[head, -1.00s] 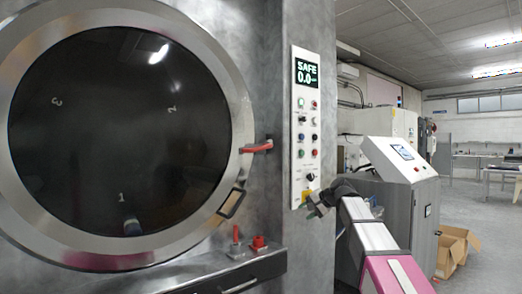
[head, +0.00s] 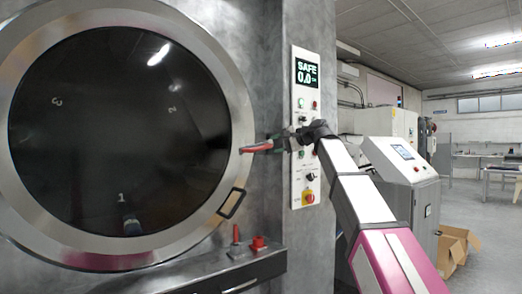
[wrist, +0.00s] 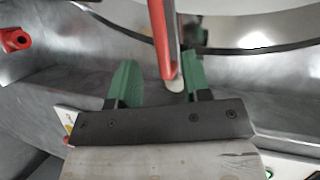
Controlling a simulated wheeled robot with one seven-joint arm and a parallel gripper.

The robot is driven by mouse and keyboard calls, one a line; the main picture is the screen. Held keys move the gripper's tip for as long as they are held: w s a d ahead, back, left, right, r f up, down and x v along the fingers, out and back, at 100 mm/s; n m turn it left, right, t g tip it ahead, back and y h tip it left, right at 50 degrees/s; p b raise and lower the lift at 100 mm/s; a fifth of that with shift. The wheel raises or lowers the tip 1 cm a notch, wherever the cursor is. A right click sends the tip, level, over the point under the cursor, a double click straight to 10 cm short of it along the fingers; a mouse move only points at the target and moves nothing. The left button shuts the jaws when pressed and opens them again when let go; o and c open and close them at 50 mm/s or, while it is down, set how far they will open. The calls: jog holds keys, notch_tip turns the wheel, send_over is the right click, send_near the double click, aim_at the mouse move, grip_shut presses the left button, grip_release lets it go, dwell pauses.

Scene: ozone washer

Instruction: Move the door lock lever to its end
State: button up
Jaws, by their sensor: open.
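The door lock lever (head: 257,147) is a red handle that sticks out to the right from the rim of the round washer door (head: 120,140). In the wrist view the lever (wrist: 162,35) reaches down between the two green fingers, nearer to the right one. My gripper (head: 284,140) is at the lever's free right end, in front of the control panel's left edge. In the wrist view my gripper (wrist: 158,72) is open, with a gap between the lever and the left finger. I cannot tell whether the right finger touches the lever.
The control panel (head: 306,125) with buttons, knobs and a screen reading SAFE is just behind my arm. A black-framed door handle (head: 231,203) sits below the lever. Red fittings (head: 258,243) stand on the ledge below. A grey cabinet (head: 412,200) stands at right.

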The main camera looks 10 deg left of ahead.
aim_at(263, 147)
jog(key=x, duration=0.7)
jog(key=shift+w+a, duration=0.15)
jog(key=shift+a, duration=0.15)
grip_shut()
